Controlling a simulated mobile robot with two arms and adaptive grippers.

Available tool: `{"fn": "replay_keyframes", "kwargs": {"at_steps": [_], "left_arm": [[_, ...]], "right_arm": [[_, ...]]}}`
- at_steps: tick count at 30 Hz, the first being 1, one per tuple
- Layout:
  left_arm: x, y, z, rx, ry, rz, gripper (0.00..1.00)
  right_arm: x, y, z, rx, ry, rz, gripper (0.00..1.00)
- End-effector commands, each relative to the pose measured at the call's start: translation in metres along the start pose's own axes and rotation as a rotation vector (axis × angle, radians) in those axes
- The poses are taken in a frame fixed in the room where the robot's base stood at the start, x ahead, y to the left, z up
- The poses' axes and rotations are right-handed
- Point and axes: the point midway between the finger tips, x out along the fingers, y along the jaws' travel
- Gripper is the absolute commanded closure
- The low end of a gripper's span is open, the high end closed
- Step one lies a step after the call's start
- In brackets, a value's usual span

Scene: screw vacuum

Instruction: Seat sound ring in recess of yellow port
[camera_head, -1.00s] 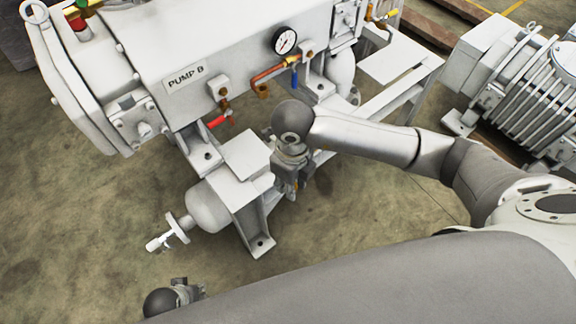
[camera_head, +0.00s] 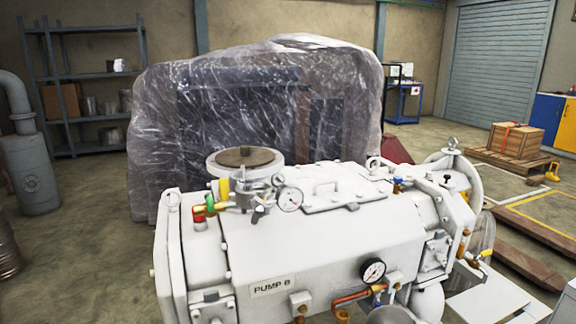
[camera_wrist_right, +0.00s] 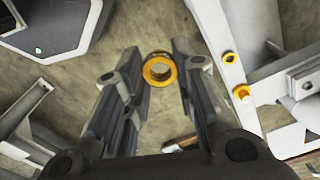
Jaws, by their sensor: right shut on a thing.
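My right gripper (camera_wrist_right: 160,82) shows in the right wrist view, its two dark fingers reaching up the picture. It is shut on an orange-yellow ring (camera_wrist_right: 160,69), which sits between the fingertips with its hole visible. I cannot tell from this view whether the ring is damaged. In the head view, a yellow piece (camera_head: 223,188) stands on top of the white PUMP B housing (camera_head: 320,250), beside the gauge fittings. I cannot tell whether it is the yellow port, and no recess is clear. My left gripper is out of view.
A round flange with a brown top (camera_head: 245,160) and a pressure gauge (camera_head: 290,198) rise from the pump. A second gauge (camera_head: 373,270) and copper pipe are on its front. A plastic-wrapped bulk (camera_head: 255,110) stands behind. Yellow fittings (camera_wrist_right: 241,91) show right of the fingers.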

Motion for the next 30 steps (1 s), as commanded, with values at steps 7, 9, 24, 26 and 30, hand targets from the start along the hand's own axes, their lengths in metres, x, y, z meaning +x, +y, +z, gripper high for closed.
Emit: {"fn": "replay_keyframes", "kwargs": {"at_steps": [7, 9, 24, 26, 30], "left_arm": [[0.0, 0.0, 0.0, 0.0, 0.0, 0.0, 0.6], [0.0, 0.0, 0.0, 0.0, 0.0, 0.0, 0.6], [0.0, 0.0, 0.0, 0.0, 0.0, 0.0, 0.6], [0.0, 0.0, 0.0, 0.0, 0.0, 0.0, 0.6], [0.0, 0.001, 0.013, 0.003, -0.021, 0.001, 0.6]], "right_arm": [[-0.03, -0.016, -0.013, -0.438, 0.003, -0.003, 0.87], [-0.039, -0.019, -0.016, -0.563, 0.003, -0.002, 0.87], [-0.102, -0.038, -0.037, -1.424, -0.007, -0.013, 0.87], [-0.109, -0.04, -0.039, -1.516, -0.008, -0.015, 0.87], [-0.136, -0.032, -0.041, -1.595, -0.012, -0.014, 0.87]]}}
